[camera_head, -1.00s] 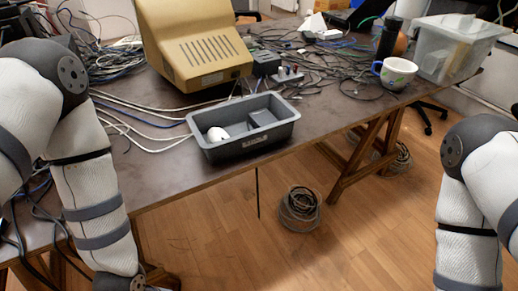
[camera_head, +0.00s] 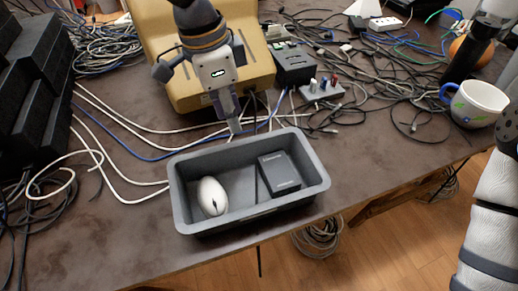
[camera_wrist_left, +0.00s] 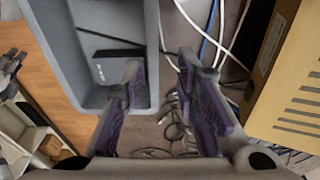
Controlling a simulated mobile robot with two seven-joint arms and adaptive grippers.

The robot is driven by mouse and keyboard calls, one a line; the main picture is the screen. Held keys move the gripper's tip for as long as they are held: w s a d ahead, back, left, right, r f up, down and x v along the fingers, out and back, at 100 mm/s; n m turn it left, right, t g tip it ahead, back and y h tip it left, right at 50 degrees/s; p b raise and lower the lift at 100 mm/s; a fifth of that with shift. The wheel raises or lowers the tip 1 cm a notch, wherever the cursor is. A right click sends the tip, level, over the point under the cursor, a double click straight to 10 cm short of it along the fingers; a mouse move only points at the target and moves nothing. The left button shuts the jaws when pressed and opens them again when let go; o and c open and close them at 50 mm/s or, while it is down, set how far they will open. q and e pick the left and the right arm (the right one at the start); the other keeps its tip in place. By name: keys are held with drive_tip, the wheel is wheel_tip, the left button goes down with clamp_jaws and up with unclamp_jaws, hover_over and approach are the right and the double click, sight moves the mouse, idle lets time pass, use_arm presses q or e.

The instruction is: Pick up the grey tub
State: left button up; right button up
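The grey tub (camera_head: 180,198) stands on the table near its front edge, upright. It holds a white computer mouse (camera_head: 212,196) and a black box (camera_head: 279,172). My left gripper (camera_head: 235,127) is at the tub's far long wall, pointing down. In the left wrist view its two fingers (camera_wrist_left: 160,62) are apart, one over the tub's inside and one outside, with the tub's rim (camera_wrist_left: 152,45) between them. Whether the fingers touch the wall cannot be told. My right gripper is out of view; only part of that arm shows at the right edge.
A black adapter (camera_head: 293,66), a small switch box (camera_head: 322,90) and many cables lie behind the tub. A mug (camera_head: 478,104) stands at the right. Black equipment (camera_head: 35,90) is stacked at the left.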

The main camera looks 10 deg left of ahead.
use_arm(q)
hover_over(241, 160)
drive_tip(key=a, duration=0.1)
wheel_tip(241, 160, down, 5)
drive_tip(key=shift+s+f+b, duration=0.15)
drive_tip(key=shift+b, duration=0.2)
drive_tip(key=f, duration=0.4)
drive_tip(key=d+f, duration=0.1)
drive_tip(key=f, duration=0.1)
drive_tip(key=shift+w+f, duration=0.1)
drive_tip(key=shift+w, duration=0.1)
clamp_jaws()
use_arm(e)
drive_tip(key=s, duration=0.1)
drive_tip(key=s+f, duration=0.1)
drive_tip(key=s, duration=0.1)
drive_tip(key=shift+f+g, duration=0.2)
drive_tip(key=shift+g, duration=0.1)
